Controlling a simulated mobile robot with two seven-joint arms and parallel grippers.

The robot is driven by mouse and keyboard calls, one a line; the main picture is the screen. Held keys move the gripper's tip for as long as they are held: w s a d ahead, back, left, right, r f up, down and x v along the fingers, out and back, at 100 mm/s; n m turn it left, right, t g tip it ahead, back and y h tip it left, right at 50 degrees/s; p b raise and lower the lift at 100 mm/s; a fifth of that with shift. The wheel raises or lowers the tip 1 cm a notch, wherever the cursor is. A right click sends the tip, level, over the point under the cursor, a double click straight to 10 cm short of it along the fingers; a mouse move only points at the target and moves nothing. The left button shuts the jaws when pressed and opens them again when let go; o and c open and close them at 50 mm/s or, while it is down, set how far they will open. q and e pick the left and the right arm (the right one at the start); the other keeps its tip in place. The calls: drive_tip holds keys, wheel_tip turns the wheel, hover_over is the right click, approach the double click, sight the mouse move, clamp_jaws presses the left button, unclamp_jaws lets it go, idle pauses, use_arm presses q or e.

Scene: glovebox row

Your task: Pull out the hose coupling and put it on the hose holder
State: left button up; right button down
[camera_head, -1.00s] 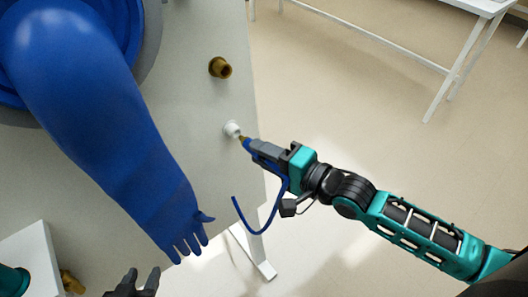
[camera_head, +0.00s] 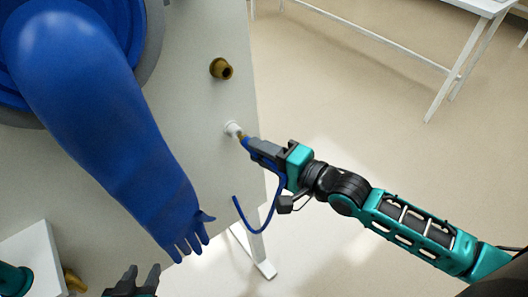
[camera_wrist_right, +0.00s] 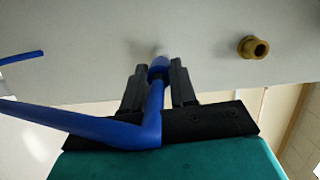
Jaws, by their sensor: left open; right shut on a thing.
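My right gripper (camera_head: 252,143) is shut on the blue hose coupling (camera_wrist_right: 159,65), whose blue hose (camera_head: 262,225) hangs in a loop below. The coupling's brass tip (camera_head: 240,136) points at a white round fitting (camera_head: 232,128) on the pale panel and is at or very near its end; I cannot tell whether they touch. A brass fitting (camera_head: 221,68) sticks out of the panel above, and also shows in the right wrist view (camera_wrist_right: 253,47). I cannot tell which fitting is the hose holder. My left gripper (camera_head: 141,272) is open and empty at the bottom edge, partly cut off.
A large blue glove (camera_head: 115,130) hangs from a round port on the panel (camera_head: 200,100), left of the fittings. A white block (camera_head: 30,255) and a brass-coloured piece (camera_head: 74,281) are at lower left. A white table (camera_head: 460,60) stands far back; the floor between is clear.

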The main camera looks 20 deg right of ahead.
drive_tip(key=shift+w+a, duration=0.2)
drive_tip(key=shift+w, duration=0.35)
drive_tip(key=shift+w+a, duration=0.2)
drive_tip(key=shift+w, duration=0.35)
drive_tip(key=c, duration=0.8)
unclamp_jaws()
drive_tip(key=shift+f, duration=0.1)
drive_tip(key=v, duration=1.3)
drive_tip(key=shift+p, duration=0.4)
drive_tip(key=s+f+n+g+h, duration=0.1)
drive_tip(key=f+n+h, duration=0.1)
drive_tip(key=f+n, duration=0.2)
drive_tip(key=s+a+f+n+g+h, duration=0.1)
drive_tip(key=f+n+h, duration=0.2)
drive_tip(key=f+n, duration=0.2)
drive_tip(key=s+f+n+h, duration=0.2)
drive_tip(key=f+n, duration=0.2)
drive_tip(key=f, duration=0.3)
drive_tip(key=shift+a+g+h, duration=0.2)
drive_tip(key=shift+g+h, duration=0.1)
drive_tip(key=shift+g, duration=0.1)
